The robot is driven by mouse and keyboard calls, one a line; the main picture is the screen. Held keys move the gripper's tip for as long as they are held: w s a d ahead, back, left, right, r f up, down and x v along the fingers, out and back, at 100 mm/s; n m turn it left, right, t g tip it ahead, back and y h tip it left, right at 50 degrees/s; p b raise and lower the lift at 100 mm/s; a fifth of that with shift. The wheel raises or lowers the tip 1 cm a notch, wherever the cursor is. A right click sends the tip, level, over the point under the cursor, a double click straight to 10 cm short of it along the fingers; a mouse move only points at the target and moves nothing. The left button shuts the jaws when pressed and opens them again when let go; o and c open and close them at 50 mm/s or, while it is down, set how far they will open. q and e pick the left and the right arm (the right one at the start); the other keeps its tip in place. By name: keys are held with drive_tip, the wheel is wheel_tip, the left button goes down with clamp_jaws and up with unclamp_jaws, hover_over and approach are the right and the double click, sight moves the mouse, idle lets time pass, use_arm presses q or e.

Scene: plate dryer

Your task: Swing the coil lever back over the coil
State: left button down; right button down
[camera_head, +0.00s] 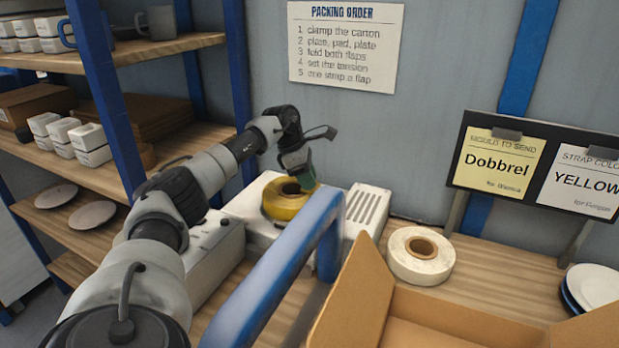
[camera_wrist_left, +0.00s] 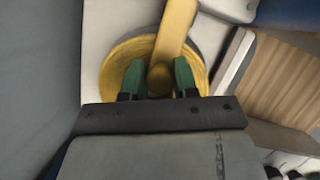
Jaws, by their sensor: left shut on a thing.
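The yellow strap coil (camera_head: 278,207) lies on the white strapping machine (camera_head: 254,212) against the back wall. In the left wrist view the yellow coil lever (camera_wrist_left: 175,35) reaches across the coil (camera_wrist_left: 118,68) from the top, and its round knob (camera_wrist_left: 160,78) sits between the green fingertips. My left gripper (camera_head: 305,182) is above the coil's right side and shut on the lever's knob; it also shows in the left wrist view (camera_wrist_left: 160,82). In the head view my gripper hides the lever. My right gripper is not in view.
A blue rail (camera_head: 275,285) stands in front of the machine. A white strap roll (camera_head: 420,256) and an open carton (camera_head: 450,320) are to the right. Stacked plates (camera_head: 592,288) sit at the right edge. Shelves with boxes (camera_head: 80,140) stand at left.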

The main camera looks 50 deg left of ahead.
use_arm(q)
drive_tip(key=c, duration=0.9)
unclamp_jaws()
drive_tip(key=shift+r, duration=0.1)
drive_tip(key=v, duration=1)
drive_tip(key=shift+a+r+b, duration=0.2)
drive_tip(key=shift+r+b, duration=0.1)
